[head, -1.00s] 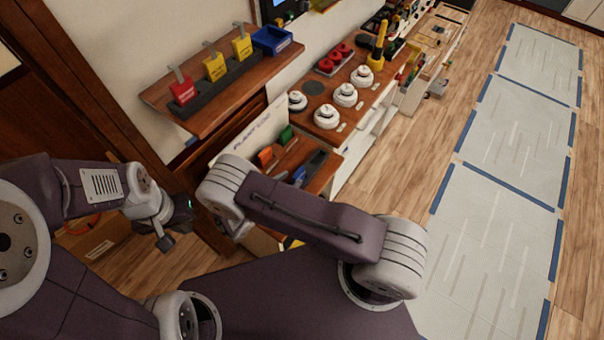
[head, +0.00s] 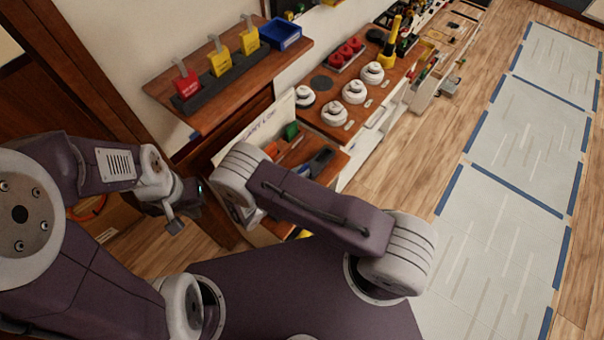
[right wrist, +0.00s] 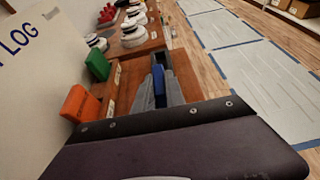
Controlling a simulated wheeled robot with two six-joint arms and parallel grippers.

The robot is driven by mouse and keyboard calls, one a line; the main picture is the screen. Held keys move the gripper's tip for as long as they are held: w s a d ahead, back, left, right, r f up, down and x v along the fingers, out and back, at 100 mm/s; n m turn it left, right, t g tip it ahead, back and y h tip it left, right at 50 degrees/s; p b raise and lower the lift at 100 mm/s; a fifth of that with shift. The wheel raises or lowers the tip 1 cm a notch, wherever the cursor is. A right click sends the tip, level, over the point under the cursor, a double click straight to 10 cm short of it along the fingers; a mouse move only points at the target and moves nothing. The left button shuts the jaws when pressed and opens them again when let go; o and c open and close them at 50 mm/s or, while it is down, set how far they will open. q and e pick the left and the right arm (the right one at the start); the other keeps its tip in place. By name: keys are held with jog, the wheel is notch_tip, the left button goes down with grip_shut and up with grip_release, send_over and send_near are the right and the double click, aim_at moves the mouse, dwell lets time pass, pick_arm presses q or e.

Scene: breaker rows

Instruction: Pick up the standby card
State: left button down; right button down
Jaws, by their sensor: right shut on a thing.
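In the right wrist view a blue card-like piece (right wrist: 159,87) stands between the grey fingers of my right gripper (right wrist: 157,92), which is shut on it. No label is readable on it, so I cannot tell whether it is the standby card. An orange piece (right wrist: 80,104) and a green piece (right wrist: 97,64) stand to the left, apart from the gripper. In the head view my right forearm hides most of that gripper. My left gripper (head: 180,212) hangs at the left, far from the cards; its finger gap is unclear.
A wall shelf (head: 205,122) holds one red and two yellow tags in a black rack, plus a blue bin (head: 280,34). A log board (right wrist: 38,70) stands left of the right gripper. A counter with white knobs (head: 353,91) lies beyond. Floor at right is open.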

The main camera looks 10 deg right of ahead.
jog(key=shift+a+r, duration=0.1)
jog(key=shift+r, duration=0.1)
notch_tip(320, 180, up, 4)
jog(key=shift+s+f+b, duration=0.1)
jog(key=shift+f+b, duration=0.05)
jog(key=shift+b, duration=0.45)
jog(key=s+d+r+b, duration=0.2)
jog(key=s+d+r, duration=0.5)
jog(key=d, duration=0.2)
jog(key=shift+d, duration=0.2)
